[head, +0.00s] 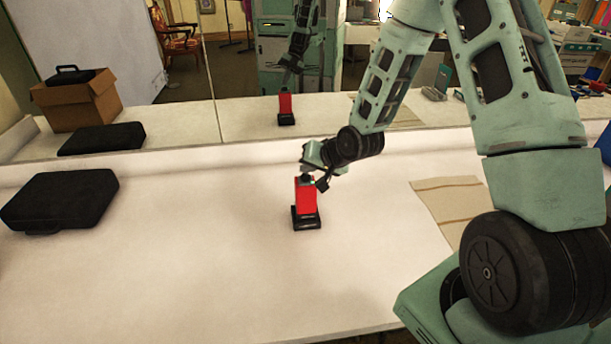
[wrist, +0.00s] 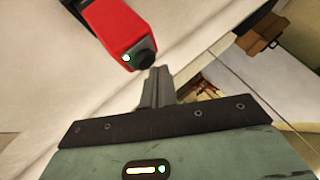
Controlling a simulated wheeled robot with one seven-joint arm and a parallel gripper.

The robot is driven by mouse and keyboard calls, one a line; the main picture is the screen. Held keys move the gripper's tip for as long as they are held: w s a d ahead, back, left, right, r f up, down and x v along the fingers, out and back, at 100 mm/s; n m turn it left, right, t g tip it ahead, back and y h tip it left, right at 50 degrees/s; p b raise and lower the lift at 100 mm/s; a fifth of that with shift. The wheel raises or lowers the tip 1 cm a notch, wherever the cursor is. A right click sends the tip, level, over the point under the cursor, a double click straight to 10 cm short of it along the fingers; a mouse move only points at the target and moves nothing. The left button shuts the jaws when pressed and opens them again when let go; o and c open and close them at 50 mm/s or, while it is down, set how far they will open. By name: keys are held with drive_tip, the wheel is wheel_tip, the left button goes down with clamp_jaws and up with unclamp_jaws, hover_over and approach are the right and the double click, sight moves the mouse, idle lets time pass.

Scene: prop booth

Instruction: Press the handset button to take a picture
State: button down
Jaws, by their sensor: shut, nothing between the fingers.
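The handset (head: 306,198) is an upright red block on a black base (head: 306,223), standing on the white table. In the wrist view the red handset (wrist: 112,22) shows at the upper left, with a lit green light (wrist: 127,58) and a round black button (wrist: 146,61) on its grey end. My gripper (head: 308,172) is at the top of the handset. In the wrist view my gripper (wrist: 158,72) is shut and empty, its tips right beside the button. I cannot tell whether they touch it. The button is hard to make out in the head view.
A black case (head: 62,198) lies on the table at the left. A striped tan cloth (head: 450,205) lies at the right. A mirror behind the table reflects the handset, the case and a cardboard box (head: 78,104). The table in front of the handset is clear.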

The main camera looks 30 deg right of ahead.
sight(308, 178)
drive_tip(key=shift+f+b, duration=0.3)
drive_tip(key=shift+f, duration=0.1)
idle(0.6)
drive_tip(key=shift+r+p, duration=0.7)
drive_tip(key=shift+r, duration=0.15)
wheel_tip(308, 178, up, 5)
drive_tip(key=p, duration=0.4)
idle(0.7)
